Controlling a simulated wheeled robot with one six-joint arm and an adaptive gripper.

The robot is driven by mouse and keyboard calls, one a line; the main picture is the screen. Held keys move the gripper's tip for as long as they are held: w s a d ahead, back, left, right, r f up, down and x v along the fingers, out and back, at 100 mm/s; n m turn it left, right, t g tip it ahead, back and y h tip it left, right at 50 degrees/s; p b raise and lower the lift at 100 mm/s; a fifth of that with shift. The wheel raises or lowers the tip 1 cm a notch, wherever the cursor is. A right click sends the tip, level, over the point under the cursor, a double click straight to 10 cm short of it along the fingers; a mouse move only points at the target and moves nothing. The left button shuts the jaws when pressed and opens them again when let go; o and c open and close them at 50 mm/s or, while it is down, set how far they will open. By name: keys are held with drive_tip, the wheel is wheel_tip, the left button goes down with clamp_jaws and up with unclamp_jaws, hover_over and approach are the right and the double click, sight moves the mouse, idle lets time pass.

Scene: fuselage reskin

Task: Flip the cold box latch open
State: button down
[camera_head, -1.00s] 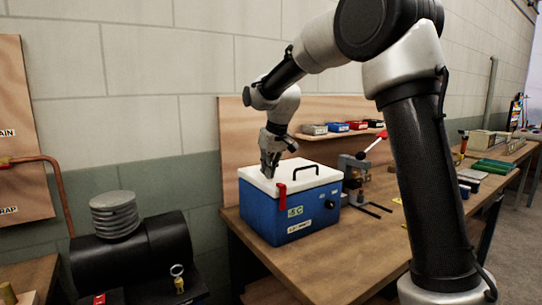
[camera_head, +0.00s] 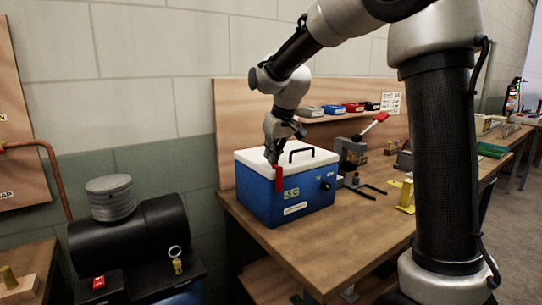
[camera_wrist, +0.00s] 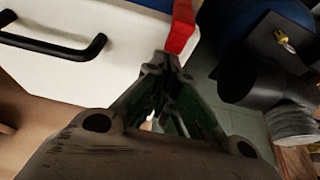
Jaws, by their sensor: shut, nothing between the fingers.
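The cold box (camera_head: 258,196) is a blue box with a white lid (camera_head: 318,156) and a black carry handle (camera_head: 301,152). It stands on the left end of the wooden bench. Its red latch (camera_head: 279,178) lies at the front edge of the lid and hangs down the blue front face. My gripper (camera_head: 272,162) is shut and points down at the lid's front edge by the top of the latch. In the wrist view, the fingertips (camera_wrist: 168,58) are together at the near end of the red latch (camera_wrist: 181,28). They look touching or nearly so. Nothing shows between them.
The wooden bench (camera_head: 340,222) has bare room in front of the box. A shelf of small bins (camera_head: 352,108) is behind.

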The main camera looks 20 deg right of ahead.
sight(279, 166)
drive_tip(key=shift+s+d+r+t, duration=0.1)
drive_tip(key=shift+s+t, duration=0.25)
drive_tip(key=shift+t, duration=0.05)
drive_tip(key=shift+s+d+r+t+y, duration=0.2)
drive_tip(key=shift+s+t, duration=0.15)
drive_tip(key=shift+s, duration=0.15)
drive_tip(key=shift+s+d+r+t+y, duration=0.1)
drive_tip(key=shift+s+t+y, duration=0.1)
drive_tip(key=shift+s+t, duration=0.2)
drive_tip(key=shift+t, duration=0.65)
drive_tip(key=s, duration=0.2)
drive_tip(key=s+d, duration=0.1)
drive_tip(key=s, duration=0.1)
drive_tip(key=shift+s+d, duration=0.1)
drive_tip(key=shift+d, duration=0.1)
drive_tip(key=shift+s+f, duration=0.2)
drive_tip(key=shift+s, duration=0.05)
drive_tip(key=shift+w, duration=0.1)
drive_tip(key=shift+w+a+f, duration=0.15)
drive_tip(key=shift+w+f, duration=0.15)
drive_tip(key=shift+w, duration=0.3)
